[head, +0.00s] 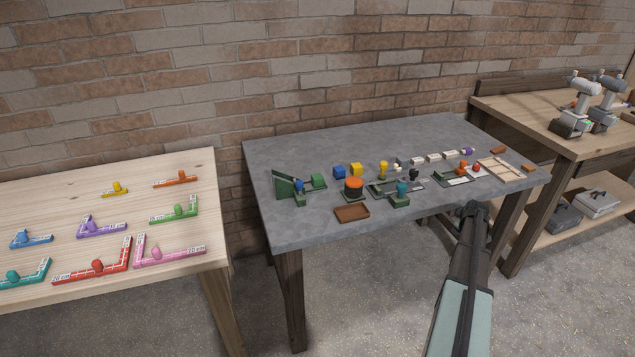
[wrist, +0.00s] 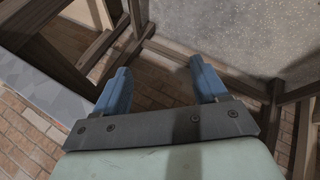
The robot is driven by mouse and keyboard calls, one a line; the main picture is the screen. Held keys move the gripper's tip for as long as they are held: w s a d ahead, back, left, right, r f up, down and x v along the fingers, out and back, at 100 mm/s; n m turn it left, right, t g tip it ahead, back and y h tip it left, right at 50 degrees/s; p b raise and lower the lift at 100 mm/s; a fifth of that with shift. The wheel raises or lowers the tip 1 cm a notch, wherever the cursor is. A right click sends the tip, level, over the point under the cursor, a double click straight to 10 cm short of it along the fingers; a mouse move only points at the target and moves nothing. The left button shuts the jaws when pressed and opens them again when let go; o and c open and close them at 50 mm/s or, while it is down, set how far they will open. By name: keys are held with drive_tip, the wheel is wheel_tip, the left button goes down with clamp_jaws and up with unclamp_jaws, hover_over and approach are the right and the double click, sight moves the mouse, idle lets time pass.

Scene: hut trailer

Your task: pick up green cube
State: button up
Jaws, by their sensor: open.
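The green cube (head: 319,181) sits on the left part of the grey table (head: 290,228), to the right of a dark green angled piece (head: 284,184) and left of a blue cube (head: 339,173). My gripper (head: 474,208) is at the table's front edge, well to the right of the green cube and apart from it. In the wrist view my gripper (wrist: 160,88) shows two blue fingers spread apart with nothing between them. The green cube is not in the wrist view, which shows table legs, floor and brick.
Near the green cube are a yellow cube (head: 356,170), an orange-topped dark cylinder (head: 353,187) and a brown tray (head: 352,213). Several small parts fill the table's right half. A wooden table (head: 110,215) stands left and a workbench (head: 540,135) right. The grey table's back left is clear.

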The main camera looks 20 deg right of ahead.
drive_tip(key=s+d+r+n+h, duration=0.1)
drive_tip(key=s+d+r+h, duration=0.3)
drive_tip(key=d+r, duration=1.35)
wheel_tip(320, 180, up, 6)
drive_tip(key=w+d+n+t, duration=0.1)
drive_tip(key=d+n, duration=0.1)
drive_tip(key=w+a+n+y, duration=0.3)
drive_tip(key=w+a+y, duration=0.1)
drive_tip(key=w+a, duration=1)
wheel_tip(320, 180, up, 4)
drive_tip(key=f+n+g+y, duration=0.1)
drive_tip(key=n+g+y, duration=0.4)
drive_tip(key=n+g, duration=0.25)
hover_over(317, 176)
drive_tip(key=shift+n+t, duration=0.25)
drive_tip(key=f, duration=0.7)
drive_tip(key=shift+s+a+f, duration=0.2)
drive_tip(key=shift+s, duration=0.15)
drive_tip(key=shift+w+d+f, duration=0.1)
drive_tip(key=shift+d+f, duration=0.05)
drive_tip(key=shift+f, duration=1.25)
drive_tip(key=shift+w+d+f, duration=0.1)
drive_tip(key=shift+f, duration=1.25)
drive_tip(key=c, duration=1)
